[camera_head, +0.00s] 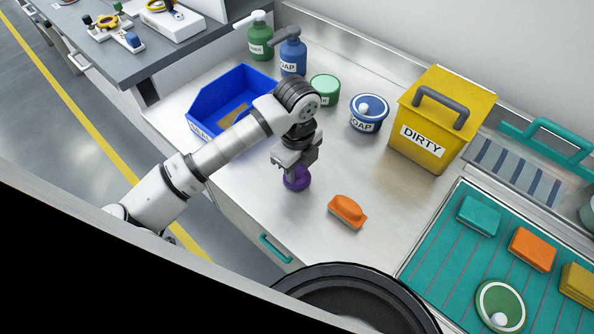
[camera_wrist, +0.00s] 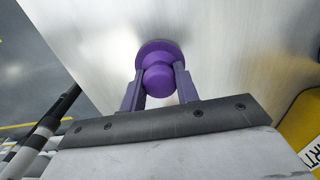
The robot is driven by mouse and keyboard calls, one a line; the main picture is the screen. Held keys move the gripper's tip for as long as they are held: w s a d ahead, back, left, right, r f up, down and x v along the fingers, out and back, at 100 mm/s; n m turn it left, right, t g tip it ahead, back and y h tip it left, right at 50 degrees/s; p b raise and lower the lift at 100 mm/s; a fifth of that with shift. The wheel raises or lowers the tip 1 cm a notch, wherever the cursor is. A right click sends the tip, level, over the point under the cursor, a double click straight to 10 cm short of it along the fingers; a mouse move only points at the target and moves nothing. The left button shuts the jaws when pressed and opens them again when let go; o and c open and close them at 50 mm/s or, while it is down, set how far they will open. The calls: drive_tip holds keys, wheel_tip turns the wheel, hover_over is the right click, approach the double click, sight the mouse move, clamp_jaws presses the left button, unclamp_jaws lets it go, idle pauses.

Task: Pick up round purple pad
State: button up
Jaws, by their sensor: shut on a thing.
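The round purple pad (camera_head: 297,181) is on the steel counter, below my gripper (camera_head: 290,166) in the head view. In the wrist view the purple pad (camera_wrist: 158,58) shows a round disc with a knob on it. My gripper (camera_wrist: 160,88) has its two fingers on either side of the knob and is shut on it. The pad looks upright; whether it touches the counter or hangs just above it I cannot tell.
An orange pad (camera_head: 347,211) lies to the right. A blue bin (camera_head: 232,95), soap bottles (camera_head: 292,55), a soap tub (camera_head: 369,113) and a yellow DIRTY box (camera_head: 437,125) stand behind. A teal mat (camera_head: 440,262) with several pads is at the right.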

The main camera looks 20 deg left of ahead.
wheel_tip(320, 180, up, 10)
drive_tip(key=shift+b, duration=0.95)
drive_tip(key=o, duration=0.4)
drive_tip(key=c, duration=0.3)
